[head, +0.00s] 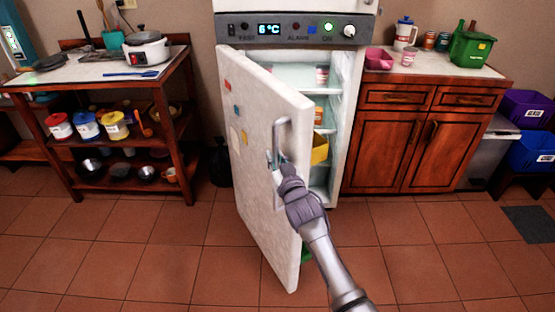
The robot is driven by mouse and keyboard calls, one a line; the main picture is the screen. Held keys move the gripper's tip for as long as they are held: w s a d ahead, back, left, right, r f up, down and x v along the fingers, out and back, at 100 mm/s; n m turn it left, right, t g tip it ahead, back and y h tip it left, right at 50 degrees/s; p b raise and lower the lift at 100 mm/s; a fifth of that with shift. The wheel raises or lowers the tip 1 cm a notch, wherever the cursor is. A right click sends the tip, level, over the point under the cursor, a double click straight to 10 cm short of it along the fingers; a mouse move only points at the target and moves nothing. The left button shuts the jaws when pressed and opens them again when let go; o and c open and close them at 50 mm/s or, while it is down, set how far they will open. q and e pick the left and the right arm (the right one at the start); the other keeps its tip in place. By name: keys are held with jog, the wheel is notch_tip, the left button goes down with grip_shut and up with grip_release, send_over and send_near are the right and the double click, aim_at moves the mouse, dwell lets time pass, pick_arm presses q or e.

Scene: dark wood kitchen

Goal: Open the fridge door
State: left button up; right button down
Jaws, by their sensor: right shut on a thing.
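The white fridge (347,110) stands in the middle of the head view. Its door (255,165) is hinged at the left and stands well ajar, swung out toward me, with the shelves inside showing. The grey door handle (281,137) is on the door's outer face near its free edge. My right gripper (279,163) is at the lower part of the handle and shut on it. The fingertips are small and partly hidden by the wrist. My left gripper is not in the view.
A yellow bin (320,149) shows inside the fridge. A wooden shelf table (165,75) with pots and jars stands left of the door. A wooden cabinet (385,148) stands close at the right. The tiled floor (160,250) in front is clear.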

jog(key=shift+r, duration=0.2)
jog(key=c, duration=1.1)
grip_release()
jog(key=shift+f, duration=0.15)
jog(key=v, duration=1.2)
